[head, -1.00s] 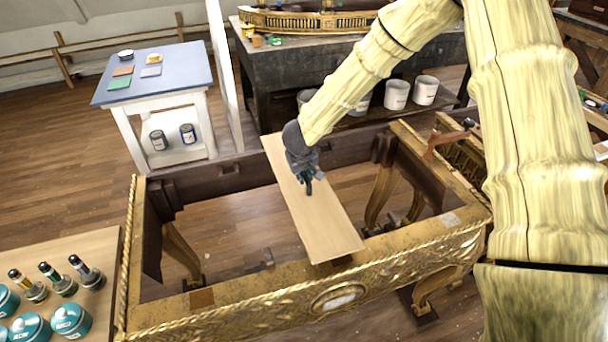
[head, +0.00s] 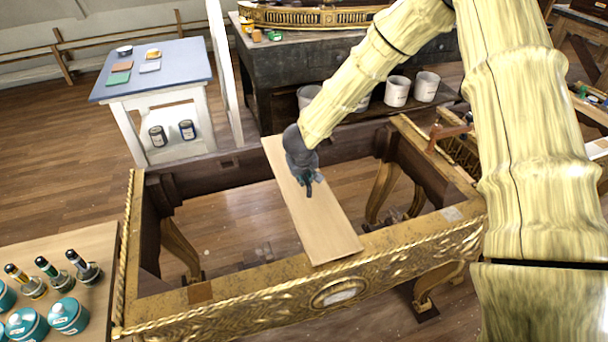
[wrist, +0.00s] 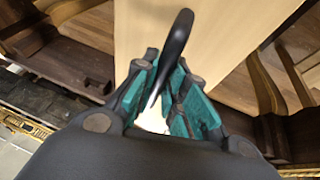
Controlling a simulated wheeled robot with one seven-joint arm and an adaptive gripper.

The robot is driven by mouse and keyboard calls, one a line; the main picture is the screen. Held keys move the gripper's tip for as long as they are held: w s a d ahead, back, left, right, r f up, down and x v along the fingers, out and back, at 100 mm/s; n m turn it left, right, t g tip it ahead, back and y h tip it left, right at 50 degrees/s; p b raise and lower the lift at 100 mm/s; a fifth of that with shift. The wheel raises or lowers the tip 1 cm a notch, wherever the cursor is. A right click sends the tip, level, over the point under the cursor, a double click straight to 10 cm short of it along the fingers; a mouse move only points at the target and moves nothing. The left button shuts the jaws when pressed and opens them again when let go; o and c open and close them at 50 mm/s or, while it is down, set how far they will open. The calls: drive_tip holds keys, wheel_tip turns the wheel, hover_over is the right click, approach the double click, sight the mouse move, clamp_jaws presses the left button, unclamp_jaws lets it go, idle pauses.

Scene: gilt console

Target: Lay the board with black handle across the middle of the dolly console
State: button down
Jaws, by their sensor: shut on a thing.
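The pale wooden board (head: 325,225) spans the open top of the gilt dolly console (head: 260,295), from its back rail to its front rail near the middle. Its near end overlies the front gilt rail; whether it touches the rails or hovers just above I cannot tell. My gripper (head: 309,183) is over the board's middle. In the wrist view the black handle (wrist: 178,45) rises in a curve from the board (wrist: 215,30), and my gripper (wrist: 165,95) has its teal fingers closed around it. The handle is mostly hidden in the head view.
A blue-topped table (head: 180,75) and a dark workbench (head: 300,60) with white buckets stand behind.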

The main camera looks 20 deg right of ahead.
idle(0.5)
drive_tip(key=c, duration=1.4)
unclamp_jaws()
drive_tip(key=shift+o, duration=0.3)
drive_tip(key=shift+f, duration=0.15)
drive_tip(key=o, duration=0.8)
drive_tip(key=shift+c, duration=0.2)
drive_tip(key=shift+r+p, duration=4.6)
drive_tip(key=shift+p, duration=1.1)
